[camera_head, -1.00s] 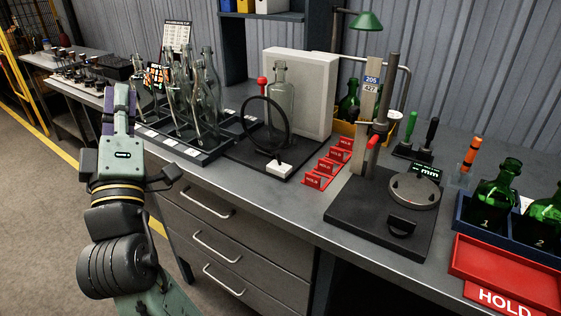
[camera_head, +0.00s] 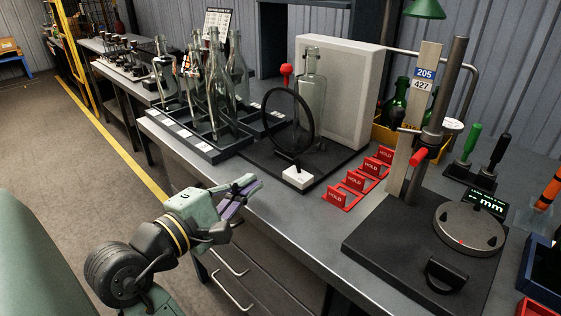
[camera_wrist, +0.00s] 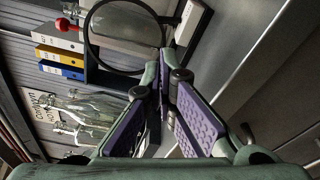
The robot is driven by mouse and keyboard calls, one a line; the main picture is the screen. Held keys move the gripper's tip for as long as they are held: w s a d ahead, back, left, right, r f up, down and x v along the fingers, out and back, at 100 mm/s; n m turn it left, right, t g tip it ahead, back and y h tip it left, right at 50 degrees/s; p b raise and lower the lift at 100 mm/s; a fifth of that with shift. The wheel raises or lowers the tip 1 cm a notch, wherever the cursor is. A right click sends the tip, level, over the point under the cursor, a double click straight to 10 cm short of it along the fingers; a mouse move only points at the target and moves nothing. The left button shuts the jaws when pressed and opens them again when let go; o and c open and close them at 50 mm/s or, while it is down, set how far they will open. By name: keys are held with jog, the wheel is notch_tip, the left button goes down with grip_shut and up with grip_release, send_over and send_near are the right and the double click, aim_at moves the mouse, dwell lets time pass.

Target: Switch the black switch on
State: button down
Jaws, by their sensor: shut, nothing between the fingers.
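A small white box (camera_head: 298,178) sits on the dark base plate in front of the magnifier ring. A small dark part shows at its top, but I cannot tell whether it is the black switch or which way it is set. In the wrist view a white block (camera_wrist: 188,22), probably the same box, shows at the top. My gripper (camera_head: 246,186) is shut and empty, with purple finger pads, at the bench's front edge. It is left of the white box and apart from it. The shut fingers also show in the wrist view (camera_wrist: 165,68).
The black magnifier ring (camera_head: 289,118), a clear bottle (camera_head: 311,88) and a white panel (camera_head: 345,90) stand behind the box. A rack of clear bottles (camera_head: 218,90) is to the left. Red HOLD markers (camera_head: 358,180) and a gauge stand (camera_head: 408,235) are to the right.

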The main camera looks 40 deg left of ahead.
jog(key=p, duration=0.2)
send_near(295, 150)
jog(key=w, duration=0.4)
jog(key=shift+w+a+f, duration=0.15)
jog(key=shift+a+f, duration=0.05)
jog(key=shift+w, duration=0.15)
